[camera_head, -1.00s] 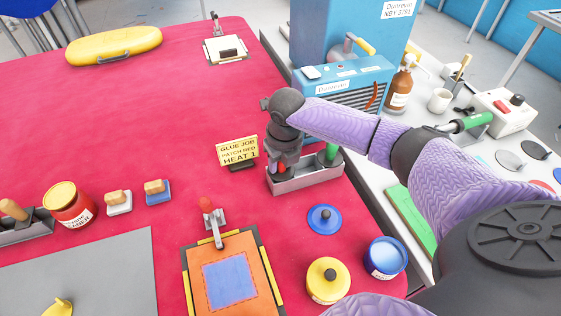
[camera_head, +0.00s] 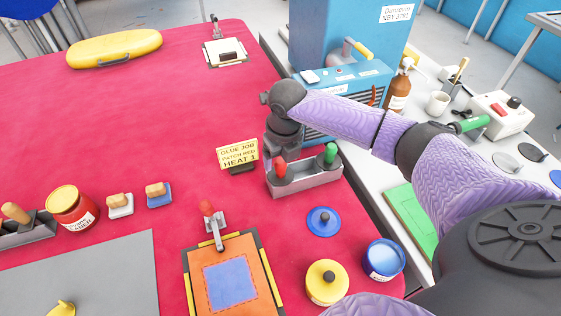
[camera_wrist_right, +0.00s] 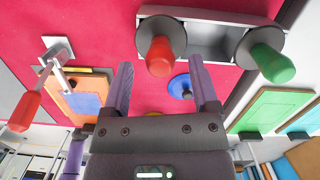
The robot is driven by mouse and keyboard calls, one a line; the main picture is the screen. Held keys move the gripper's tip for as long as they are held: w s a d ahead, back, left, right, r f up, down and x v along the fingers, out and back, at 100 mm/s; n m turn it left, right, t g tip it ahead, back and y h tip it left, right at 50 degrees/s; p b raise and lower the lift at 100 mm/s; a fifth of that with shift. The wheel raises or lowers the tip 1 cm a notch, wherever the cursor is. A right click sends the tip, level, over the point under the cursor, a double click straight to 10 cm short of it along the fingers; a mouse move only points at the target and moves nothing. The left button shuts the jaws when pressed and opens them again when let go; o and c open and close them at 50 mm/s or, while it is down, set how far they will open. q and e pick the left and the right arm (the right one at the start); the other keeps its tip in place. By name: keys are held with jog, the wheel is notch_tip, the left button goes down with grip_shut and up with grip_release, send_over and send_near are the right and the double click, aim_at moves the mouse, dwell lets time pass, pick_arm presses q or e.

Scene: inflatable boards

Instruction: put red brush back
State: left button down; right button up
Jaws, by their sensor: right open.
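The red brush (camera_head: 281,168) stands handle up in the left part of a grey metal holder (camera_head: 309,181). A green-handled brush (camera_head: 330,154) stands in the right part. My right gripper (camera_head: 280,146) is just behind and above the red handle. In the right wrist view, the open fingers (camera_wrist_right: 160,70) lie on either side of the red handle's end (camera_wrist_right: 161,56), with visible gaps; I cannot tell whether the handle reaches in between them. The green handle (camera_wrist_right: 272,62) is off to the right there. My left gripper is out of view.
A yellow sign (camera_head: 237,153) stands left of the holder. A blue lid (camera_head: 323,220), a yellow-topped pot (camera_head: 327,281) and a blue pot (camera_head: 384,259) are in front. The blue machine (camera_head: 347,97) is close behind my right arm. Open red table lies to the left.

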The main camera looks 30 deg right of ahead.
aim_at(284, 168)
notch_tip(284, 168, up, 9)
jog(key=s+p, duration=0.1)
jog(key=p, duration=0.1)
jog(key=shift+s, duration=0.1)
